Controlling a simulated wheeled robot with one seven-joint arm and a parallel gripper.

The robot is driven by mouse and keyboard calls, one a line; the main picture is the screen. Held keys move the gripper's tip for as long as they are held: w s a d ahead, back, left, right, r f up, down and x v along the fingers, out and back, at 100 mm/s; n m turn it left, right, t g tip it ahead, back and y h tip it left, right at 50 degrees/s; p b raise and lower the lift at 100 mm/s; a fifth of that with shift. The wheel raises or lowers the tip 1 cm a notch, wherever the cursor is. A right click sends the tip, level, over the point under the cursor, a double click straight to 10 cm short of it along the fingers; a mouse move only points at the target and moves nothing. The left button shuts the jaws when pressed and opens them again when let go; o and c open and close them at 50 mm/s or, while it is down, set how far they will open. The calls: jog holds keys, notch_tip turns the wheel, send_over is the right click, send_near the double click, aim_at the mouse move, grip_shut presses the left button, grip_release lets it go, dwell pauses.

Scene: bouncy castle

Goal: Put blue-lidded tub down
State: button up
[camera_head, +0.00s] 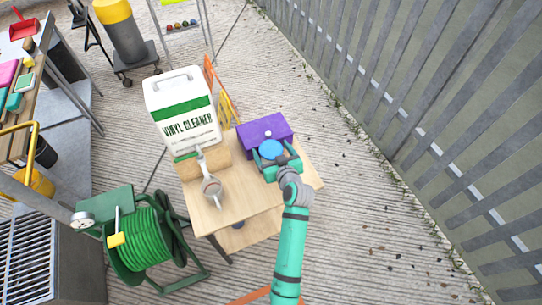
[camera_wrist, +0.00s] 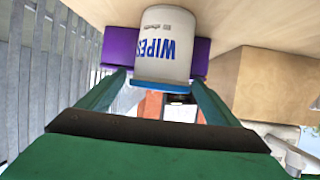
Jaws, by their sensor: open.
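The blue-lidded tub shows its round blue lid (camera_head: 270,149) in the head view, at the right part of the wooden table, just in front of a purple box (camera_head: 264,128). In the wrist view the picture is upside down, and the white tub body (camera_wrist: 168,45) with "WIPES" on it meets the wooden table top (camera_wrist: 225,18). It looks upright. My gripper (camera_head: 275,163) is at the near side of the tub. In the wrist view its open fingers (camera_wrist: 158,84) lie on either side of the tub's outline; contact cannot be told.
A large vinyl cleaner jug (camera_head: 182,110) stands at the table's back left. A cardboard-coloured box (camera_head: 203,160) and a grey-handled tool (camera_head: 211,187) are left of the tub. A green hose reel (camera_head: 145,240) is at lower left. The table's front (camera_head: 240,205) is bare. A slatted fence (camera_head: 400,90) runs along the right.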

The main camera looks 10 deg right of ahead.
jog(key=shift+w, duration=0.15)
jog(key=c, duration=1.3)
